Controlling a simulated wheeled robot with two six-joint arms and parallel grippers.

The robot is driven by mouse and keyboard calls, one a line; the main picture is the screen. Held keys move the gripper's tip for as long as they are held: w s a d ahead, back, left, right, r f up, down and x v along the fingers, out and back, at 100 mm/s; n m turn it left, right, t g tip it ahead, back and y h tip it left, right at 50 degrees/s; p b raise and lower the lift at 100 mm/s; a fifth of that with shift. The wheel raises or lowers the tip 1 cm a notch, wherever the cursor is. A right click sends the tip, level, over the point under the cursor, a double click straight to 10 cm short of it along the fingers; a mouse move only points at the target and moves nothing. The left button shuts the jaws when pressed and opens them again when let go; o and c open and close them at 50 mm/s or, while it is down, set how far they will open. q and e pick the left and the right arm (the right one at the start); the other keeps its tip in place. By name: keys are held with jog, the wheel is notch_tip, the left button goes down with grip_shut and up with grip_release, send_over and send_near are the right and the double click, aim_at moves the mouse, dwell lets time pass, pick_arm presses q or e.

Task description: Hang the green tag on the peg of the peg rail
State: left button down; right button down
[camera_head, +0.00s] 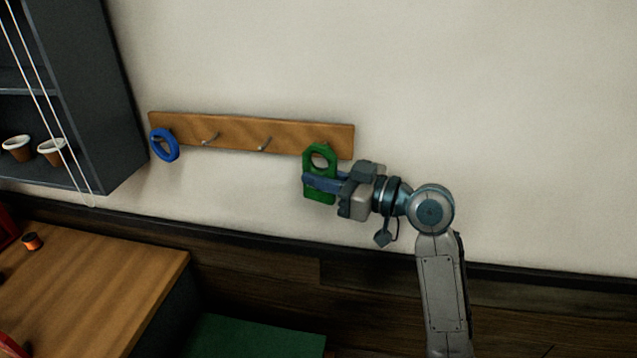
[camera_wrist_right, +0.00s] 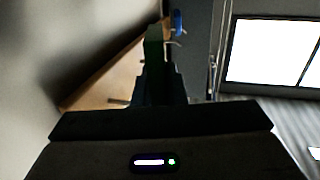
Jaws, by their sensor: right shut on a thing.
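The green tag (camera_head: 320,191) is a flat piece with a large hole in its upper part. My right gripper (camera_head: 322,183) is shut on its lower half and holds it upright at the right end of the wooden peg rail (camera_head: 235,133). A peg tip shows through or just at the tag's hole; I cannot tell whether the peg passes through it. In the right wrist view the tag (camera_wrist_right: 154,48) is dark, edge-on between the fingers, beside the rail (camera_wrist_right: 100,86). Two bare pegs (camera_head: 264,144) show in the rail's middle. My left gripper is not in view.
A blue ring (camera_head: 165,145) hangs at the rail's left end. A dark shelf (camera_head: 75,90) with small pots (camera_head: 52,152) stands left of the rail. A wooden table (camera_head: 90,285) is below left. The wall right of the rail is clear.

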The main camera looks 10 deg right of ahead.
jog(key=shift+w+d+f+b, duration=0.25)
jog(key=shift+w+b, duration=0.1)
jog(key=shift+w, duration=0.25)
jog(key=shift+w+d+f+b, duration=0.25)
jog(key=shift+w+b, duration=0.15)
jog(key=shift+w, duration=0.25)
jog(key=shift+w+d+f+b, duration=0.15)
jog(key=shift+w+d+b, duration=0.15)
jog(key=shift+w, duration=0.3)
